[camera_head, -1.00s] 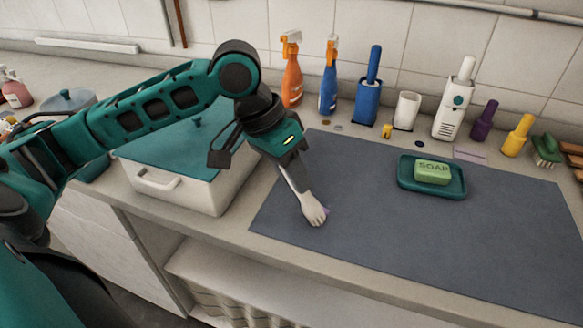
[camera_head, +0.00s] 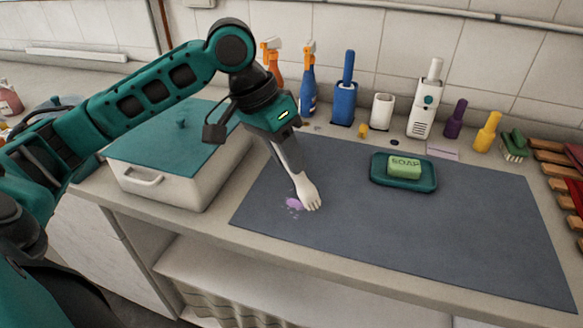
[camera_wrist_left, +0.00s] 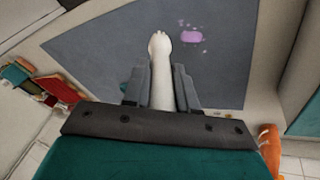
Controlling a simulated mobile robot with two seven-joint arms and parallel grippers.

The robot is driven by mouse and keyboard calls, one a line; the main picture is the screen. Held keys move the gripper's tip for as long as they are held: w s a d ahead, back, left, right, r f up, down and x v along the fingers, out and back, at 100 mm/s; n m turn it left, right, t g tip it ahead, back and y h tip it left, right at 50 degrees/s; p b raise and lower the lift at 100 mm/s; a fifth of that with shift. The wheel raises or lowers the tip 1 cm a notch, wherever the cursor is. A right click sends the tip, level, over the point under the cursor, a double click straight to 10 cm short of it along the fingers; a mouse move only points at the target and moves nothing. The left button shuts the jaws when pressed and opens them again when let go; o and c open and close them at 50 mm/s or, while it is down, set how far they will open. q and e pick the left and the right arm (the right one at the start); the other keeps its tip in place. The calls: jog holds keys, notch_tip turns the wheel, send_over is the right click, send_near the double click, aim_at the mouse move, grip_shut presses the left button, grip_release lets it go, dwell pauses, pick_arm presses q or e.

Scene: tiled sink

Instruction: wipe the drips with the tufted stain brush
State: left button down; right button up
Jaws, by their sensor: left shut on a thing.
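The tufted stain brush (camera_head: 309,193) is pale cream, with a slim handle and a wider tufted end. My left gripper (camera_head: 290,160) is shut on its handle and points it down at the grey mat, tufts at or just above the surface; I cannot tell if they touch. In the left wrist view the brush (camera_wrist_left: 160,65) sticks out between the fingers (camera_wrist_left: 161,88). The purple drips (camera_head: 293,203) are a small patch with specks on the mat, just left of the tufts; they also show in the left wrist view (camera_wrist_left: 190,37). My right gripper is not in view.
The grey mat (camera_head: 400,235) has free room to the right. A green soap dish (camera_head: 428,184) with soap (camera_head: 404,167) sits on it. A white bin with a teal lid (camera_head: 185,140) stands left. Spray bottles (camera_head: 308,85) and other holders line the back wall.

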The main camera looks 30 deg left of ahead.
pick_arm(q)
jog(key=shift+r, duration=2.1)
